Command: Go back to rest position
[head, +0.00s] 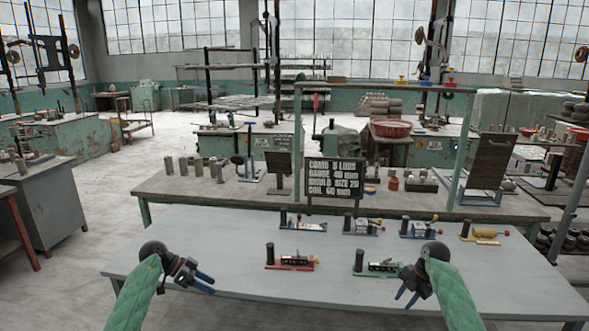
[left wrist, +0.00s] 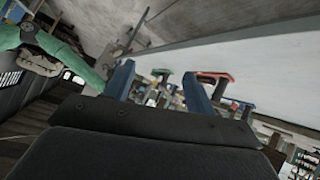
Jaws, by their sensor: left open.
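My left gripper (head: 208,283) is at the left front of the grey table, its two blue fingers apart and nothing between them. In the left wrist view its fingers (left wrist: 158,90) also stand apart and empty. My right gripper (head: 405,299) is at the front of the table on the right, fingers pointing down and apart, with nothing seen between them. Both arms have green sleeves. Neither gripper appears to touch anything on the table.
The grey table (head: 220,240) holds small fixtures: a red one (head: 290,266), a green one (head: 376,269) near my right gripper, and several in a back row. A sign (head: 331,180) stands behind. The table's left part is clear.

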